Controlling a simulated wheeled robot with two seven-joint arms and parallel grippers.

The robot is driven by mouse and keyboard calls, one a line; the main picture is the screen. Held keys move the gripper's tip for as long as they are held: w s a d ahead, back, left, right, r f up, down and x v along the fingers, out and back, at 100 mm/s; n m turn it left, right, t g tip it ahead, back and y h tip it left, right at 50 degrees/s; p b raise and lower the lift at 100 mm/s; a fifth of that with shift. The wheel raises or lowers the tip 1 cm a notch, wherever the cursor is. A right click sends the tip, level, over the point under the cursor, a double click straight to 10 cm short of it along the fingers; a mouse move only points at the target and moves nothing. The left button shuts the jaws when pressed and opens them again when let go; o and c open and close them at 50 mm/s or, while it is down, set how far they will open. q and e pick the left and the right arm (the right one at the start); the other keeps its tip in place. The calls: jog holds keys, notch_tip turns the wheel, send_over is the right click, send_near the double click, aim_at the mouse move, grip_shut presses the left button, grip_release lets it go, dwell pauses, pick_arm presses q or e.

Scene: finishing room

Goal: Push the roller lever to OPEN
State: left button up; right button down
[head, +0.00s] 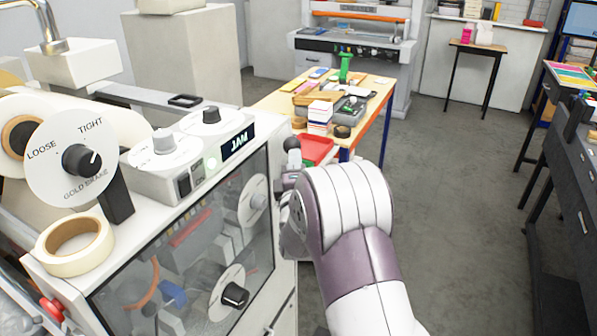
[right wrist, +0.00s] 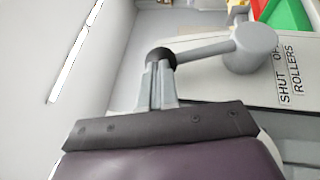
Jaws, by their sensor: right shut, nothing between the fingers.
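The roller lever (right wrist: 203,48) shows in the right wrist view as a grey arm running from a round grey hub on the right to a black knob (right wrist: 160,57) on the left. My right gripper (right wrist: 157,75) is shut and empty, its fingertips right at the knob; I cannot tell whether they touch it. The label (right wrist: 287,75) beside the hub reads SHUT and ROLLERS, with a word starting OP cut off. My left gripper is out of view.
The machine's display (head: 238,142) reads JAM. Its top holds dials and a tape roll (head: 74,246). A wooden table (head: 372,125) with a red tray (head: 316,150) and boxes stands close behind the machine's right end.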

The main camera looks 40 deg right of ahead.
jog(key=w+d+r+m+g+y+p, duration=0.1)
jog(key=w+d+g+y+p, duration=0.1)
jog(key=d, duration=0.3)
jog(key=w+d+r+m+g+y+p, duration=0.1)
jog(key=w+d+m+g+y+p, duration=0.1)
jog(key=d+p, duration=0.3)
jog(key=shift+w+d+g, duration=0.35)
jog(key=shift+w+g, duration=0.45)
jog(key=shift+w, duration=0.1)
jog(key=shift+r, duration=0.1)
